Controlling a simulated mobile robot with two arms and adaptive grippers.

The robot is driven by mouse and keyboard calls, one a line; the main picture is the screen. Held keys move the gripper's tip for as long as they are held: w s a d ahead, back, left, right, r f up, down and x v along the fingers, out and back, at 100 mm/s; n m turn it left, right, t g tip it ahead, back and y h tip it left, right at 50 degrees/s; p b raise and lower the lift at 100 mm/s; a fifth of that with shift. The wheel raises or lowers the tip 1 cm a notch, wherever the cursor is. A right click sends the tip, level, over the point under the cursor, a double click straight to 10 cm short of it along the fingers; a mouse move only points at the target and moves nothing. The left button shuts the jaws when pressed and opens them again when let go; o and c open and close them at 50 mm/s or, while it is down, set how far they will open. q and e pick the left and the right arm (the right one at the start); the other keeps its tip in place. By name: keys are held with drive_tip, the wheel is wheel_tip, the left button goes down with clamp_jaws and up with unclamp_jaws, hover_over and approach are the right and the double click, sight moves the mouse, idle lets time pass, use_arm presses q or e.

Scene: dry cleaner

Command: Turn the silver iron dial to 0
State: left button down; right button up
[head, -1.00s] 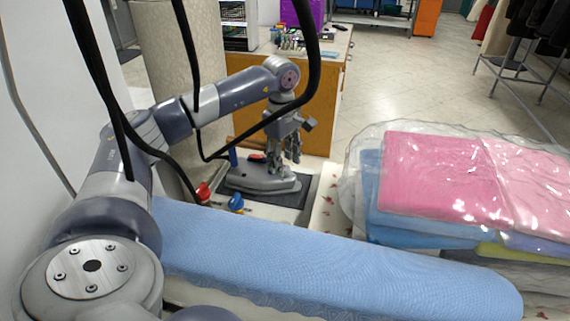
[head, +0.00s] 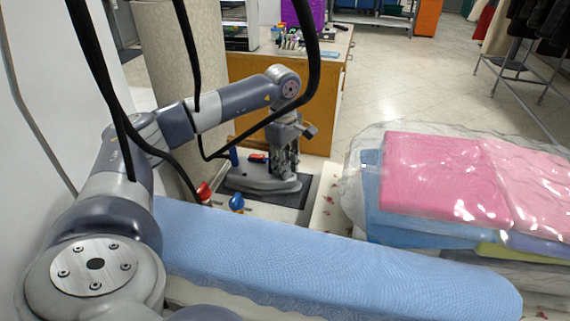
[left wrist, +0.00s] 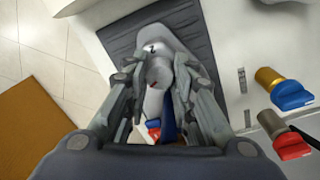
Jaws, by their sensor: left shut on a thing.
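The silver iron (head: 262,184) lies on a dark mat (head: 292,213) beyond the ironing board, and it also shows in the left wrist view (left wrist: 166,36). My left gripper (head: 284,170) reaches down onto the top of the iron. In the left wrist view its two fingers (left wrist: 158,75) stand on either side of the round silver dial (left wrist: 159,74) and are closed on it. A small black mark and a red mark show near the dial; I cannot read the setting. The fingers hide the dial's sides. My right gripper is not in view.
A blue padded ironing board (head: 330,262) crosses the front. Red (head: 204,191) and blue (head: 236,203) knobs stand near the iron. Wrapped pink laundry (head: 445,175) lies at the right. A wooden counter (head: 290,95) stands behind. Black hoses hang across the view.

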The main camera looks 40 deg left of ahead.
use_arm(q)
drive_tip(key=shift+n, duration=0.4)
drive_tip(key=shift+r+n+p, duration=0.1)
drive_tip(key=shift+n+p, duration=0.4)
drive_tip(key=shift+n, duration=0.4)
drive_tip(key=shift+n+p, duration=0.4)
drive_tip(key=shift+n, duration=1.1)
drive_tip(key=c, duration=1.3)
unclamp_jaws()
drive_tip(key=shift+a, duration=0.1)
drive_tip(key=r, duration=1.1)
drive_tip(key=shift+s+d+r, duration=0.2)
drive_tip(key=shift+s+r, duration=0.05)
drive_tip(key=shift+r, duration=0.15)
